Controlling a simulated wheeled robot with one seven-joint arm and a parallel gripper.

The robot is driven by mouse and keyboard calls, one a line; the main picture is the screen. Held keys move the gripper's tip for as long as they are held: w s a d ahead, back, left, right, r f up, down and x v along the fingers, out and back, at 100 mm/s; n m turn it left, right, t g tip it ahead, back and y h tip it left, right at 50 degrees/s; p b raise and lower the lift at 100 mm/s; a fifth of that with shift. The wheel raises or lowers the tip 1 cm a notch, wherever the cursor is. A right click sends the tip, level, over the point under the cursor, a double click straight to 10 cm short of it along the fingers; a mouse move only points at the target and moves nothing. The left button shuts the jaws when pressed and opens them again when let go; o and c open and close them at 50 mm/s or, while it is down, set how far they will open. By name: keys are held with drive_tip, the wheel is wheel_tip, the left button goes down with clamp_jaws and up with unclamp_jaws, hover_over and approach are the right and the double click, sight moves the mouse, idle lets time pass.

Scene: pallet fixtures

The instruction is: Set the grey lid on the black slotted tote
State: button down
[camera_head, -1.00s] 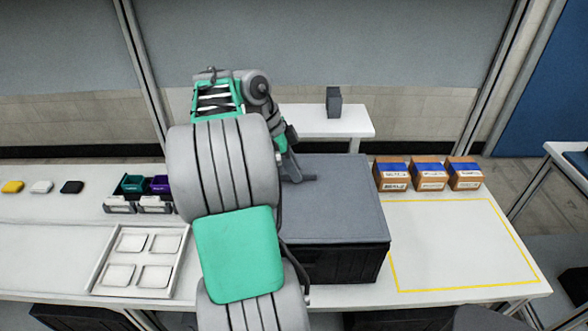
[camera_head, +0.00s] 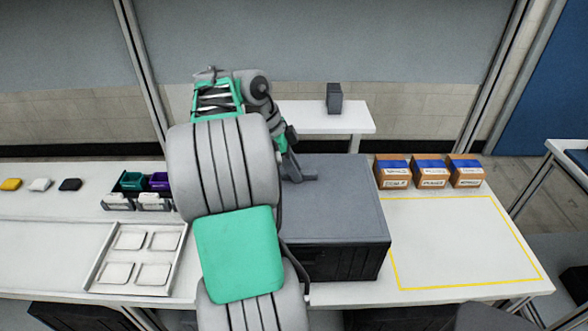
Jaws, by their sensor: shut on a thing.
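The grey lid (camera_head: 338,205) lies flat over the black slotted tote (camera_head: 345,263) on the white table, and its visible edges line up with the tote's walls. My gripper (camera_head: 302,177) is at the lid's back left part, shut on the lid's handle as far as I can see. My arm hides the left side of the lid and tote. Whether the lid touches the rim all round is not clear from this view.
Right of the tote is a bare yellow-outlined area (camera_head: 392,262). Three brown and blue boxes (camera_head: 430,174) stand behind it. On the left are a white tray (camera_head: 95,273) with square recesses and small bins (camera_head: 118,201). A small dark block (camera_head: 334,98) stands on a back table.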

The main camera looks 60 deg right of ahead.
idle(0.3)
drive_tip(key=c, duration=1.3)
unclamp_jaws()
drive_tip(key=shift+f, duration=0.1)
drive_tip(key=shift+o, duration=0.2)
drive_tip(key=p+v, duration=0.3)
drive_tip(key=v, duration=0.5)
drive_tip(key=shift+p, duration=0.3)
drive_tip(key=shift+f, duration=0.1)
